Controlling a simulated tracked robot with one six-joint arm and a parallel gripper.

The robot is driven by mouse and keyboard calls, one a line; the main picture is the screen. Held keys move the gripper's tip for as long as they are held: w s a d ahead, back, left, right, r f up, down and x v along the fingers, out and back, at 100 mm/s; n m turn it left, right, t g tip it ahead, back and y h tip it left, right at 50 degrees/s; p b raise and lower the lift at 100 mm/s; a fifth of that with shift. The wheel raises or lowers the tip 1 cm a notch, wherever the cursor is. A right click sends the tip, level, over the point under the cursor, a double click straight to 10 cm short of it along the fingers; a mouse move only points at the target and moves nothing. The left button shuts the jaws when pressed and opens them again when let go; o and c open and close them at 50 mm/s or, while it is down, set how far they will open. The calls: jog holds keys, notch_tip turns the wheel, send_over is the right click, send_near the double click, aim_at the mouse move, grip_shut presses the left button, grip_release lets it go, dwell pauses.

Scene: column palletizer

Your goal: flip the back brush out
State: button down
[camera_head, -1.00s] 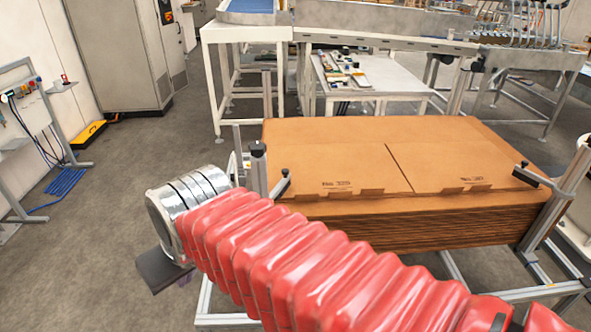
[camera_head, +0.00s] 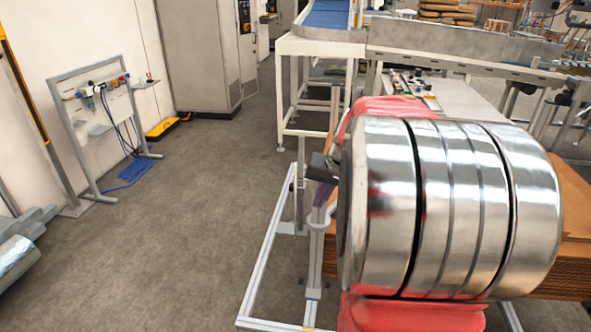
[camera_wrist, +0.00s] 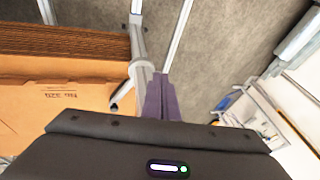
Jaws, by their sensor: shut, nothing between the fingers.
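My gripper (camera_wrist: 160,98) has purple fingers, shut together with nothing held. In the wrist view its tips are beside the top of a grey metal post (camera_wrist: 143,72). My silver wrist and red sleeve hide most of the stack and any brush there.
The brown cardboard stack (camera_head: 575,205) stands in a metal frame, whose rail (camera_head: 265,265) runs along the floor. A conveyor (camera_head: 460,58) and white table stand behind. A grey stand (camera_head: 65,130) with cables is at left. The floor between is clear.

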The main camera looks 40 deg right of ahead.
jog(key=s+d+f+m+t+h, duration=0.1)
jog(key=d+f+m+t, duration=0.1)
jog(key=d, duration=2.2)
jog(key=shift+s+d+f+m+h, duration=0.2)
jog(key=shift+d+f+m+h, duration=0.15)
jog(key=shift+f+m, duration=0.35)
jog(key=w+f, duration=0.8)
jog(key=w, duration=0.1)
jog(key=shift+f, duration=0.35)
jog(key=shift+w, duration=0.3)
